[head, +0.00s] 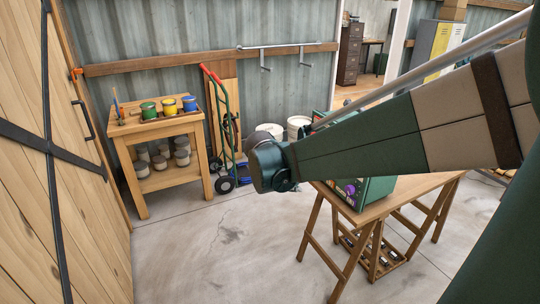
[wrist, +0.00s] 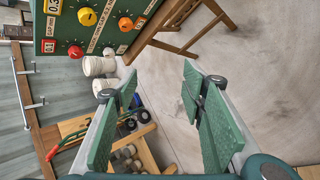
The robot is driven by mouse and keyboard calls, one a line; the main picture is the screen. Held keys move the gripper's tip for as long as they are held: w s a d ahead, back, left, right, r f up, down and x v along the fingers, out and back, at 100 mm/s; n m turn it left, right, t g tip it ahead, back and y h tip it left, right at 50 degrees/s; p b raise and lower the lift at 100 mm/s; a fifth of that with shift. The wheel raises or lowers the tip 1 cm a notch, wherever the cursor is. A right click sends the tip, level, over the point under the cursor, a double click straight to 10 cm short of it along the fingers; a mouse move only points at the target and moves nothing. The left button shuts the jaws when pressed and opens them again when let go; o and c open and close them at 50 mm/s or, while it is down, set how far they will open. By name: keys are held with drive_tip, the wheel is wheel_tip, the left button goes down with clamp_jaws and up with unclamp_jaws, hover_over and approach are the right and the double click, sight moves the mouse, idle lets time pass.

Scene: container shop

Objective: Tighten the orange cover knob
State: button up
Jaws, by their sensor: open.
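In the wrist view, an orange knob (wrist: 125,23) sits on the face of a dark green panel box (wrist: 62,28), at the upper left. A yellow-orange knob (wrist: 87,17) and a red knob (wrist: 75,51) are on the same face, with dial marks and labels around them. I cannot tell which is the cover knob. My gripper (wrist: 160,82) is open and empty, its fingers apart from the knobs. In the head view the box (head: 374,192) stands on a wooden table, partly behind my arm; a purple knob (head: 350,188) shows on it. My fingers do not show there.
The wooden table (head: 420,184) has trestle legs and a low rack. A wooden stand (head: 160,131) with colored cans is at the left, next to a green hand truck (head: 217,110). White buckets (head: 298,125) stand behind my arm. The concrete floor between is clear.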

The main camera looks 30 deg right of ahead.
drive_tip(key=w+d+f+n+g+h, duration=0.1)
drive_tip(key=w+d+f+n+h, duration=0.2)
drive_tip(key=w+d+f, duration=0.3)
drive_tip(key=w+d+f+n+g+h, duration=0.2)
drive_tip(key=w+d+f, duration=0.4)
drive_tip(key=d, duration=0.7)
drive_tip(key=shift+w+n+h, duration=0.55)
drive_tip(key=shift+n+h, duration=0.05)
drive_tip(key=shift+n, duration=0.5)
drive_tip(key=shift+d, duration=0.2)
drive_tip(key=b+x, duration=0.1)
drive_tip(key=x, duration=0.6)
drive_tip(key=shift+d+f, duration=0.15)
drive_tip(key=shift+d, duration=0.1)
drive_tip(key=shift+s, duration=0.1)
drive_tip(key=c, duration=0.9)
